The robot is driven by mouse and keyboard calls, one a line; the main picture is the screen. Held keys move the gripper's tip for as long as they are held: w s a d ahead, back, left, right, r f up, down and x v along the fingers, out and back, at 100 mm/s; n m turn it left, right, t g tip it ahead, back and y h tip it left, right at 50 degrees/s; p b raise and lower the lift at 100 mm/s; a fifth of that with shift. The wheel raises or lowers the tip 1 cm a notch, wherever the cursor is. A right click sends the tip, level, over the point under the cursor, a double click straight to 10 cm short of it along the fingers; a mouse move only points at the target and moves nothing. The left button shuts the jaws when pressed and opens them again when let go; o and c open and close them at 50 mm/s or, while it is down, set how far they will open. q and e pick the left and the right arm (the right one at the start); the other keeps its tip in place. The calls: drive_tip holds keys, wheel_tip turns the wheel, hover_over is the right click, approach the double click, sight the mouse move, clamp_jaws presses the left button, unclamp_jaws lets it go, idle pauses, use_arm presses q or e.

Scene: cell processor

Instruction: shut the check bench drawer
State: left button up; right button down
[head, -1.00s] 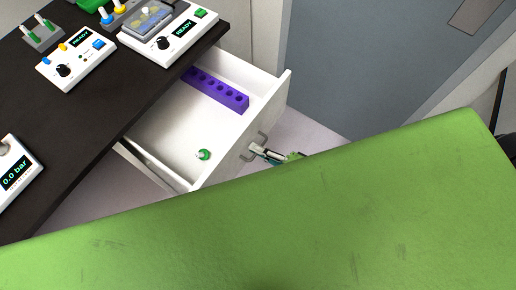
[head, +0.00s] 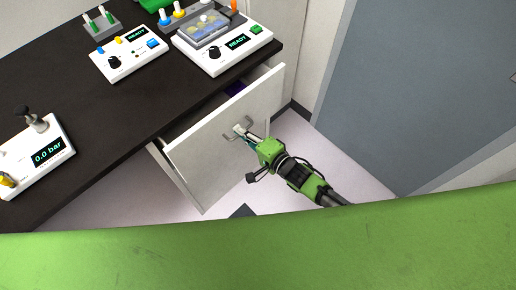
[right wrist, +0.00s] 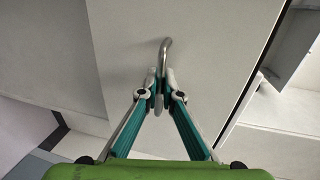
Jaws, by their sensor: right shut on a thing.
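The white check bench drawer (head: 200,158) is partly open and sticks out a little from under the dark bench top (head: 90,95). A narrow gap shows behind its front, with a bit of the purple rack (head: 235,88) inside. My right gripper (head: 243,131) is shut on the drawer's grey metal handle (head: 228,136). In the right wrist view the two fingertips (right wrist: 160,92) close around the handle bar (right wrist: 166,48), in front of the drawer front (right wrist: 215,60). My left gripper is out of view.
Devices stand on the bench: a white READY unit with a clear lid (head: 222,60), a smaller READY box (head: 128,62) and a 0.0 bar gauge (head: 40,155). A grey-blue door (head: 400,90) is at the right. Pale floor (head: 320,150) lies between.

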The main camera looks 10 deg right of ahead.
drive_tip(key=b+x, duration=0.1)
drive_tip(key=x, duration=0.1)
drive_tip(key=r+b+x, duration=0.1)
drive_tip(key=x, duration=0.2)
drive_tip(key=b+x, duration=0.1)
drive_tip(key=x, duration=0.2)
drive_tip(key=shift+w+r, duration=0.15)
drive_tip(key=shift+r, duration=0.1)
drive_tip(key=shift+w+a+r, duration=0.1)
drive_tip(key=shift+r, duration=0.1)
drive_tip(key=c, duration=2.5)
unclamp_jaws()
drive_tip(key=shift+w, duration=0.1)
drive_tip(key=shift+a, duration=0.1)
drive_tip(key=shift+s+d, duration=0.35)
drive_tip(key=shift+s, duration=0.15)
drive_tip(key=v, duration=1.1)
